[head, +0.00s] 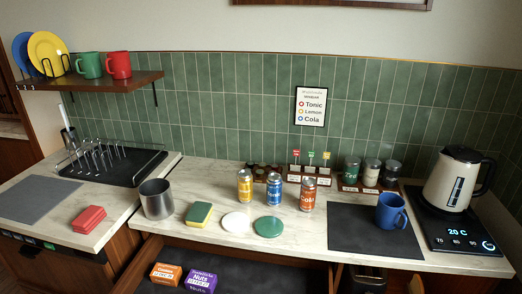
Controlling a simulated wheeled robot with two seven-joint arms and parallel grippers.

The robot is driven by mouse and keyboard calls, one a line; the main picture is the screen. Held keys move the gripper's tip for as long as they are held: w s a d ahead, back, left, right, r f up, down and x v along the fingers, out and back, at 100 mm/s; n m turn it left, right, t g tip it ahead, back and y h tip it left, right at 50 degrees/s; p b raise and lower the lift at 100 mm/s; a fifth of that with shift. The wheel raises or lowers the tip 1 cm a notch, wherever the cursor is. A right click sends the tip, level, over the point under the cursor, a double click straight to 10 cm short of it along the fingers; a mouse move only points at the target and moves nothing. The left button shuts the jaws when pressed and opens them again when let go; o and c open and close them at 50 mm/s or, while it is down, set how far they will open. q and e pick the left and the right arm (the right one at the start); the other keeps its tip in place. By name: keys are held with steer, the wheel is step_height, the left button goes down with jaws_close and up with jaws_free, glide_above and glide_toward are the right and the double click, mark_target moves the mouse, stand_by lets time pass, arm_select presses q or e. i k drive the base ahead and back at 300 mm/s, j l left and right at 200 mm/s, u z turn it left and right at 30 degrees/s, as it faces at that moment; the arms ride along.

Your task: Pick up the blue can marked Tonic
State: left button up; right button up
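A blue can (274,190) stands upright on the pale counter (200,177). White lettering shows on it, but it is too small to read for sure. It is the middle one of three cans in a short row. A yellow can (245,186) stands just left of it, and an orange-red can (307,193), whose lettering looks like Cola, stands to its right. Small gaps separate the cans. Neither of my grippers is in view.
A white disc (236,222) and a green disc (268,227) lie in front of the cans. A sponge (199,214) and metal cup (156,199) stand left. A rack (310,180) is behind; a dark mat (350,230) with a blue mug (391,211) lies right. An open drawer (233,258) is below.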

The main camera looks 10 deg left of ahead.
mark_target(274, 181)
steer(key=k+u, duration=0.15)
steer(key=u, duration=0.8)
steer(key=i+l+z, duration=0.2)
steer(key=z, duration=0.25)
steer(key=i+l+z, duration=0.1)
steer(key=i+z, duration=0.2)
steer(key=z, duration=0.2)
steer(key=i+z, duration=0.25)
steer(key=z, duration=0.2)
